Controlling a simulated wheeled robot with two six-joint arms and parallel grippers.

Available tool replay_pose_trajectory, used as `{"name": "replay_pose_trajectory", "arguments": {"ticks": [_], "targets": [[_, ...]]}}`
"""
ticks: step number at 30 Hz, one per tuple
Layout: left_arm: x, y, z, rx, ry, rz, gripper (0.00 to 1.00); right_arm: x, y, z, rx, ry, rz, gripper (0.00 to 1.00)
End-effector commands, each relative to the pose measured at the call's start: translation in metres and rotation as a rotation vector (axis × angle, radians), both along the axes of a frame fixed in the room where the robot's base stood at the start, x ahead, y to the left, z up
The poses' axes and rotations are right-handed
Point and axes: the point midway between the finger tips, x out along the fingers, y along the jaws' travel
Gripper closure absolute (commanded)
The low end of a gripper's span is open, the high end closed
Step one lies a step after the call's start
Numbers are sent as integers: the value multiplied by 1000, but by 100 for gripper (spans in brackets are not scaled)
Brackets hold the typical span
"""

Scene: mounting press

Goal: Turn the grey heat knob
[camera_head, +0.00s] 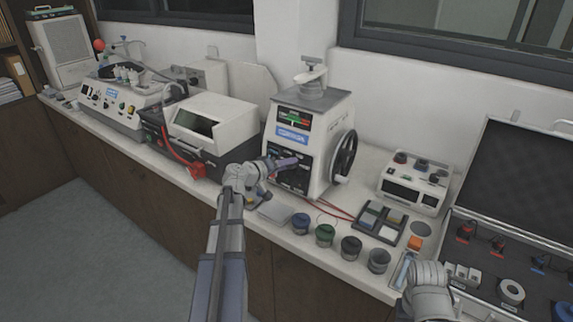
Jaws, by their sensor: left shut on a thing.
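The mounting press (318,125) is a white box with a blue label, a lit display and a dark control panel (291,178) on its front. My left gripper (288,163) reaches to this panel from the left and is shut at its face. The grey heat knob is hidden behind the fingers, which are closed on it at the panel. My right gripper (404,270) is low at the right, over the bench's front edge by the open case. Its fingers are small and partly hidden, so their opening cannot be told.
A black handwheel (344,157) is on the press's right side. Several dark jars (324,235) line the bench front, beside a sample tray (378,221). A white control box (413,182) and an open case (515,190) stand at right. A white-lidded machine (213,120) stands left.

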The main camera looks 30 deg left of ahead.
Motion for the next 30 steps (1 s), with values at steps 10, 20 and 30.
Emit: {"name": "replay_pose_trajectory", "arguments": {"ticks": [10,20,30], "targets": [[-1,-1,-1,17,2,-4,100,0,0,0,0,0,0,50],[-1,-1,-1,16,1,-5,38,0,0,0,0,0,0,50],[-1,0,0,15,0,-3,26,0,0,1,0,0,0,50]]}}
